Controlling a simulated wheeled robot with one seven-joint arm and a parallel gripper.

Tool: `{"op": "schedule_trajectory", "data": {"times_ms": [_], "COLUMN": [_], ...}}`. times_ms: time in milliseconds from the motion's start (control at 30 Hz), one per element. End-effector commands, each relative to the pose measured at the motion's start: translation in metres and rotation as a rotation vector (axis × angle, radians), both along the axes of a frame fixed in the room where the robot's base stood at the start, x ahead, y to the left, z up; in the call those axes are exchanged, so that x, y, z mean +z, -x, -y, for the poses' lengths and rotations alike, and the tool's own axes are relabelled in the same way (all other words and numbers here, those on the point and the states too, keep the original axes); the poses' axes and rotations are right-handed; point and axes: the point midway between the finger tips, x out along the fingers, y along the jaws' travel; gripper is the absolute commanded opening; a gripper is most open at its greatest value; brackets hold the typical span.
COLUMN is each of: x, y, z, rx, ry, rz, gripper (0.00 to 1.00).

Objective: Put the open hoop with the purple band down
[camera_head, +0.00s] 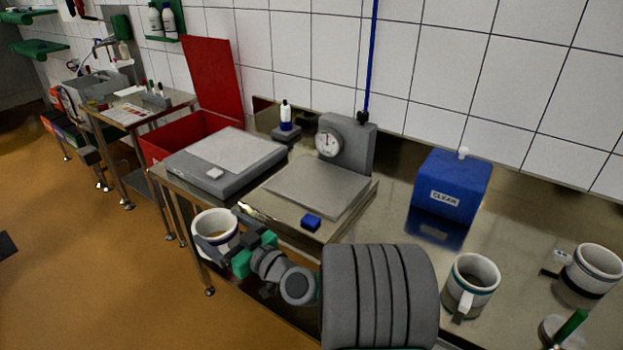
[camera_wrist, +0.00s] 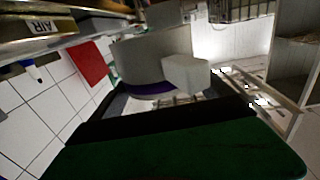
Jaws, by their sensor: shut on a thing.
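The hoop with the purple band is a white, cup-like ring (camera_head: 214,223) with a block-like handle. My gripper (camera_head: 232,249) is shut on it and holds it upright in front of the steel bench's front edge, apparently over the floor. In the wrist view the hoop's pale wall (camera_wrist: 150,58), purple band (camera_wrist: 150,88) and white block handle (camera_wrist: 187,75) show just beyond the jaws. The jaws partly cover the hoop in the head view, and the exact grip is hidden.
A blue "CLEAN" box (camera_head: 450,187), a teal-banded hoop (camera_head: 472,279) and a dark-banded hoop (camera_head: 596,268) stand to the right. Bare steel (camera_head: 395,225) shows between.

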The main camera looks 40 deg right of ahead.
Motion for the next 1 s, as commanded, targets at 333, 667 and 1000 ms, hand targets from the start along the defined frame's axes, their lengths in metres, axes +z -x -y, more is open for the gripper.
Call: {"op": "schedule_trajectory", "data": {"times_ms": [333,667,1000], "x": [0.068,0.102,0.056], "y": [0.008,0.031,-0.025], "z": [0.196,0.272,0.341], "rx": [-0.234,-0.336,-0.333], "ry": [0.007,0.004,0.001], "rz": [0.01,-0.016,-0.018], "gripper": [0.47,0.47,0.47]}}
